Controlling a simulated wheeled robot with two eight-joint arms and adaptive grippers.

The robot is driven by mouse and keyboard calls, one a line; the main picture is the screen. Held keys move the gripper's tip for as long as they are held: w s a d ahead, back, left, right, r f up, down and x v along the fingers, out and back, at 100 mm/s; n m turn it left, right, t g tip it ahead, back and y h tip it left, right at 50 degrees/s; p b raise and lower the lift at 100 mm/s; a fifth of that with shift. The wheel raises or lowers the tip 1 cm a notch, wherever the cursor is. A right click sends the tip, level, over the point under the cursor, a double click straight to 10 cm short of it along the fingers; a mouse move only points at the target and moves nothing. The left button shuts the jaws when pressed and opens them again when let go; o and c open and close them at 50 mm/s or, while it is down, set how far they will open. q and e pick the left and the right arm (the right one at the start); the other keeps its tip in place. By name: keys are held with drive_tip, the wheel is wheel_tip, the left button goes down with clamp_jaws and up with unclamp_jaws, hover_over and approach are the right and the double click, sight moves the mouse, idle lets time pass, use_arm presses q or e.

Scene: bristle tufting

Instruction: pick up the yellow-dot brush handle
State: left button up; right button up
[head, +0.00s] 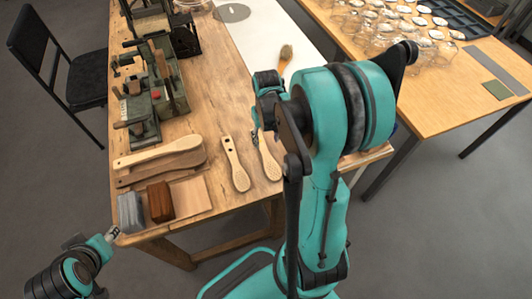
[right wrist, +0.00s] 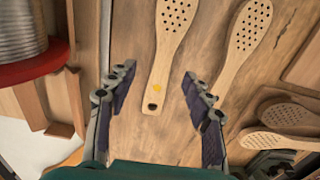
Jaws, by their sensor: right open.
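The yellow-dot brush handle (right wrist: 160,70) is pale wood with a perforated head, a yellow dot and a dark hole near its narrow end. My right gripper (right wrist: 158,88) is open, with one finger on each side of that narrow end and gaps to both. In the head view the handle (head: 270,162) lies on the wooden bench, its narrow end partly hidden by my right gripper (head: 260,128). A similar handle (right wrist: 241,45) lies beside it, also seen in the head view (head: 236,168). My left gripper (head: 113,233) is near the bench's front left corner, too small to read.
More handles (head: 160,158) lie stacked on the left, near a brown block (head: 160,201) and a grey block (head: 131,212). A vice-like fixture (head: 140,115) stands behind. A red-flanged spool (right wrist: 35,66) is near my right gripper. A brush (head: 286,56) lies farther back.

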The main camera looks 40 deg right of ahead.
sight(265, 152)
drive_tip(key=shift+a+f+b, duration=0.2)
drive_tip(key=shift+f+b, duration=0.2)
drive_tip(key=shift+f, duration=0.65)
drive_tip(key=f+b, duration=0.1)
drive_tip(key=f, duration=0.1)
drive_tip(key=f+b, duration=0.1)
drive_tip(key=f, duration=0.1)
drive_tip(key=shift+w+f+b, duration=0.2)
drive_tip(key=shift+f+b, duration=0.15)
drive_tip(key=shift+f, duration=0.05)
drive_tip(key=shift+r, duration=0.1)
drive_tip(key=shift+a, duration=0.1)
clamp_jaws()
